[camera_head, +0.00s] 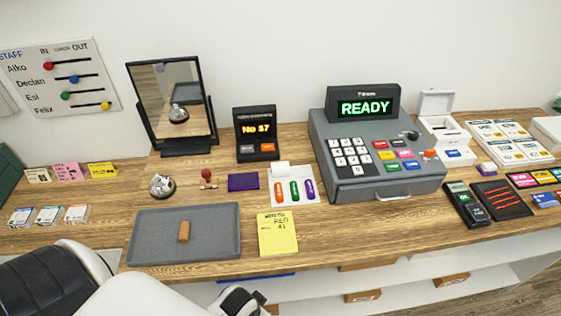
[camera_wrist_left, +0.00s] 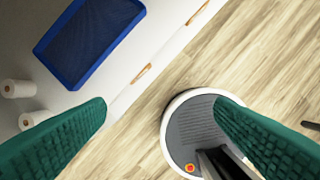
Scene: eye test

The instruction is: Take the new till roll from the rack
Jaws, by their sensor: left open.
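Two white paper rolls show at the left of the left wrist view: one (camera_wrist_left: 18,88) lies at the left edge, the other (camera_wrist_left: 36,119) is lower, close to the left finger. They are on a white shelf surface (camera_wrist_left: 110,115). I cannot tell which is the new till roll. My left gripper (camera_wrist_left: 160,105) has two green ridged fingers spread wide with nothing between them; it is beyond the shelf's edge, to the right of the rolls. In the head view only part of it shows at the bottom edge. My right gripper is not in view.
A blue tray (camera_wrist_left: 88,40) is on the shelf beyond the rolls. In the head view the wooden counter (camera_head: 340,232) holds a grey register (camera_head: 375,175), a white printer with its lid up (camera_head: 440,128) and a grey tray (camera_head: 155,235). White shelving (camera_head: 410,272) is below the counter.

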